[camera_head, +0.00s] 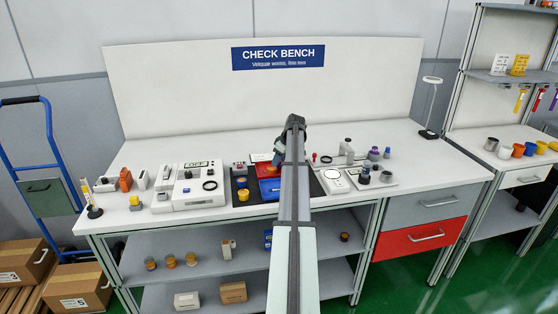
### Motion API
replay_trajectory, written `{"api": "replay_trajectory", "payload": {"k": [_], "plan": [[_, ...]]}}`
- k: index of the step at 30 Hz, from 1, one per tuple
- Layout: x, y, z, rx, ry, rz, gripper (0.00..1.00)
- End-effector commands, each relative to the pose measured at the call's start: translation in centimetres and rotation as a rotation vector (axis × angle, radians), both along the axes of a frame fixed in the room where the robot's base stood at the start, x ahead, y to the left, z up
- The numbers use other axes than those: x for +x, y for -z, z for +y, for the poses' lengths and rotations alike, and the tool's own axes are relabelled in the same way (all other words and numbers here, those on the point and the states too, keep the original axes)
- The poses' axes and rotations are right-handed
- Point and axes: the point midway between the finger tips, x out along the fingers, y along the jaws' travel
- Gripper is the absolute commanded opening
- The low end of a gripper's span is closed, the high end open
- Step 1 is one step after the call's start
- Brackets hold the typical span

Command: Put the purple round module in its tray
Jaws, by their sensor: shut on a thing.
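My gripper (275,163) is over the red tray (262,171) on the bench, largely hidden behind my own arm. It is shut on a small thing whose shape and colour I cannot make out. A blue tray (268,193) lies just in front of the red tray, partly covered by my arm. Small dark and purple round pieces stand to the right: one purple-topped piece (374,151) at the back and a dark one (364,176) nearer the front. I cannot tell whether the purple round module is among them or in my gripper.
A black mat (231,198) lies under the trays, with an orange-topped piece (243,194) on it. A white instrument (199,190) stands left. A white scale (334,181) and a grey stand (349,153) are right of my arm. The bench's back strip is mostly clear.

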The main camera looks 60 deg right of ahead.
Motion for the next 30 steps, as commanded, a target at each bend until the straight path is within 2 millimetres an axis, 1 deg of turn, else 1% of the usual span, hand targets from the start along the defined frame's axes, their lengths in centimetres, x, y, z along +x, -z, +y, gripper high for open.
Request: {"api": "replay_trajectory", "payload": {"k": [5, 10, 11, 13, 23, 26, 30], "plan": [[0.0, 0.0, 0.0, 0.0, 0.0, 0.0, 0.05], [0.0, 0.3, 0.0, 0.0, 0.0, 0.0, 0.05], [0.0, 0.3, 0.0, 0.0, 0.0, 0.0, 0.43], [0.0, 0.3, 0.0, 0.0, 0.0, 0.0, 0.49], [0.0, 0.0, 0.0, -0.001, 0.0, 0.0, 0.5], [-0.3, -0.8, 0.0, -0.001, 0.001, 0.0, 0.5], [-1.2, -2.9, 0.0, -0.002, 0.001, -0.001, 0.5]]}}
